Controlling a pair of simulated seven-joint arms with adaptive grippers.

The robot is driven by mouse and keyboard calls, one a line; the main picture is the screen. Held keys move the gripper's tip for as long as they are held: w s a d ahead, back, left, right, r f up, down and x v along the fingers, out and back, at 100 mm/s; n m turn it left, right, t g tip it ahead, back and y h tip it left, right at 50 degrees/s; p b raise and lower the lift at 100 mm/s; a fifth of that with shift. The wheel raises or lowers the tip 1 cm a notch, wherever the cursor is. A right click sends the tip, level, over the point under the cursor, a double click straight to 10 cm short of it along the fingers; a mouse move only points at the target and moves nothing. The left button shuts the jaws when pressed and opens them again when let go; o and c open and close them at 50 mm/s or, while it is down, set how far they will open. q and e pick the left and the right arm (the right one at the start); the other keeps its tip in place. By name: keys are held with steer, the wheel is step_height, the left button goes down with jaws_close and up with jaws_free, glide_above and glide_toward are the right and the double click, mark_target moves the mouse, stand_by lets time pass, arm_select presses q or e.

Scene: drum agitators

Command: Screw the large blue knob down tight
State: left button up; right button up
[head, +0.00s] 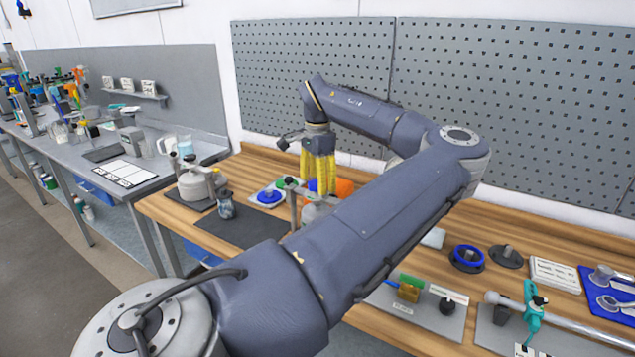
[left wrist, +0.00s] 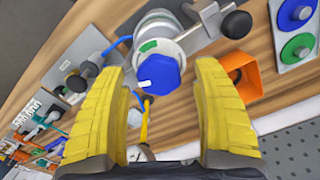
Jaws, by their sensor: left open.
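A blue many-sided knob (left wrist: 160,72) with a white mark sits on a grey-white stepped body with a green patch (left wrist: 158,45), seen in the left wrist view. My left gripper (head: 319,188) points down over the bench with its yellow fingers apart and empty. In the left wrist view the knob shows in the gap between the fingertips, with space on both sides. I cannot tell how far beyond the tips it lies. In the head view a bit of blue shows at the fingers, which largely hide the knob. My right gripper is not in view.
An orange open box (left wrist: 240,74) lies close beside one finger. A plate nearby holds a blue disc (left wrist: 297,12) and a green disc (left wrist: 298,47). A metal bar with a black knob (left wrist: 236,24) stands near the body. A dark mat (head: 243,231) has bare room.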

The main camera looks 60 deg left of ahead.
mark_target(317, 182)
arm_select(q)
step_height(317, 182, up, 12)
stand_by(0.8)
